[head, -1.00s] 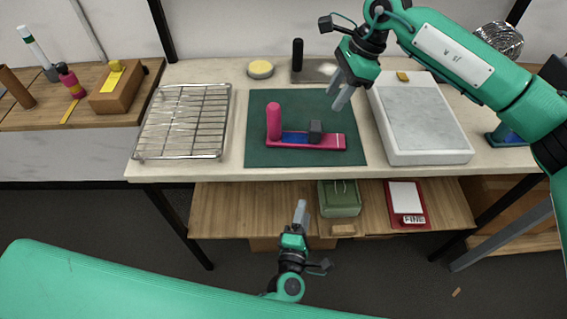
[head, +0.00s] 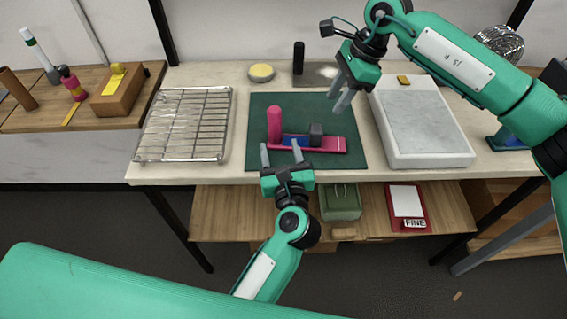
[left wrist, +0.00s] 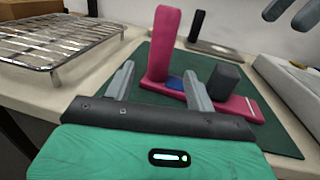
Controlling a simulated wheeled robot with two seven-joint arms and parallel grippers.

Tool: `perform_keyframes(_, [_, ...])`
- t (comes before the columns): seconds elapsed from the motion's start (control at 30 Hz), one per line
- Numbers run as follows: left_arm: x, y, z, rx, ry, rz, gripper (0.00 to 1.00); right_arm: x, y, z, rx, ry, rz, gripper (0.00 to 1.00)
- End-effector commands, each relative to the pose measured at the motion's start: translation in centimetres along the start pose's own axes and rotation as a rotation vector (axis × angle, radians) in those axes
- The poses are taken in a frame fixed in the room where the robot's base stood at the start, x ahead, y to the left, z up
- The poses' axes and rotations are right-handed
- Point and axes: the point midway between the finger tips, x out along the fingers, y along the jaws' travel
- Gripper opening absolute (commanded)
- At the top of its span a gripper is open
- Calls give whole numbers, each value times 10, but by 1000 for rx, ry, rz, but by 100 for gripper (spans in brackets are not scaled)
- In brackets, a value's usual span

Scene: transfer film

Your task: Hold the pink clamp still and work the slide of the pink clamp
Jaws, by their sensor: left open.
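The pink clamp (head: 328,145) lies on the dark green mat (head: 345,110). It has a rounded upright pink post (head: 274,124) at its left end, a blue strip along the base and a dark grey block, the slide (head: 316,133), right of the middle. My left gripper (head: 281,152) is open at the near side of the clamp. In the left wrist view the post (left wrist: 163,45) shows between its fingers, apart from them; the right finger overlaps the base near the slide (left wrist: 226,79). My right gripper (head: 340,98) is open and empty, above the mat's right edge.
A wire rack (head: 185,125) stands left of the mat and a white tray with a grey slab (head: 428,125) stands right. A black cylinder (head: 298,58) and a yellow round pad (head: 261,72) are behind. A lower shelf holds a green box (head: 340,203).

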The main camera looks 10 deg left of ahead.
Motion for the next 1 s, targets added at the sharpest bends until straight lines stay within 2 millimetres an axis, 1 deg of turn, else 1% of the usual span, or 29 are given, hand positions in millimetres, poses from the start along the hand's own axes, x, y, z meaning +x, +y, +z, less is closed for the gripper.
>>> perform_keyframes(0.03, [11, 0, 2, 1, -4, 2, 55, 0, 0, 0, 0, 0, 0, 36])
perform_keyframes(0.1, [25, 0, 1, 2, -4, 1, 55, 0, 0, 0, 0, 0, 0, 36])
perform_keyframes(0.3, [62, 0, 1, 3, -3, 1, 55, 0, 0, 0, 0, 0, 0, 36])
perform_keyframes(0.5, [84, 0, 0, 3, -2, 1, 55, 0, 0, 0, 0, 0, 0, 36])
perform_keyframes(0.63, [89, 1, 0, 3, -1, 1, 55, 0, 0, 0, 0, 0, 0, 36])
perform_keyframes(0.9, [90, 0, 0, 3, 0, 1, 55, 0, 0, 0, 0, 0, 0, 36])
perform_keyframes(0.97, [90, 0, 0, 3, 0, 1, 44, 0, 0, 0, 0, 0, 0, 36])
perform_keyframes(1.0, [90, 0, 0, 3, 0, 1, 36, 0, 0, 0, 0, 0, 0, 36])
